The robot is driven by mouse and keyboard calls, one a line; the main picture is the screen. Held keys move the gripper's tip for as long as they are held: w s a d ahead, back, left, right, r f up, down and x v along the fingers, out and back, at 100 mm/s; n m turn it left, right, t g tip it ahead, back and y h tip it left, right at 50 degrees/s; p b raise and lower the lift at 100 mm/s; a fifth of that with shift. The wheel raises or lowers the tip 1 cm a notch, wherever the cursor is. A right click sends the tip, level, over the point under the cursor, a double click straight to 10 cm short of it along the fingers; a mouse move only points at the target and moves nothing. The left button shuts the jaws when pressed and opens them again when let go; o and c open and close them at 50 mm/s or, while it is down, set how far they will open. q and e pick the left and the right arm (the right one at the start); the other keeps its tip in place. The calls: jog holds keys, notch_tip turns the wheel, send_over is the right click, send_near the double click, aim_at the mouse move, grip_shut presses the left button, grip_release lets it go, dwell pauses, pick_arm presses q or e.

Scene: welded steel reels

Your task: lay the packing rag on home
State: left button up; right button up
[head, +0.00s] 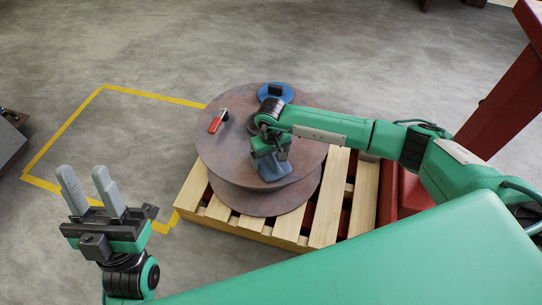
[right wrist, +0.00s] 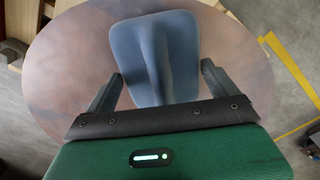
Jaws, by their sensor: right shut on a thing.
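The packing rag, a blue-grey folded cloth (head: 272,170), is at the near part of the top of a brown steel reel (head: 225,160). In the right wrist view the rag (right wrist: 150,45) has a raised ridge along its middle and lies over the reel's round face (right wrist: 80,70). My right gripper (head: 268,152) is shut on the rag from above; whether the rag rests fully on the steel I cannot tell. My left gripper (head: 84,178) is open and empty, over the floor left of the reel. I cannot make out a place marked home.
On the reel are a red-handled tool (head: 217,123) at left and a blue disc with a dark knob (head: 275,93) at the back. The reel stands on a wooden pallet (head: 330,200). A yellow floor outline (head: 65,125) encloses bare floor. A red beam (head: 505,95) stands at right.

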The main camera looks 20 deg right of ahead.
jog(key=shift+f+b, duration=0.7)
jog(key=shift+f, duration=0.1)
dwell(0.9)
jog(key=o, duration=0.6)
jog(key=shift+r, duration=0.1)
jog(key=shift+r+p, duration=1.7)
jog(key=shift+r, duration=1.25)
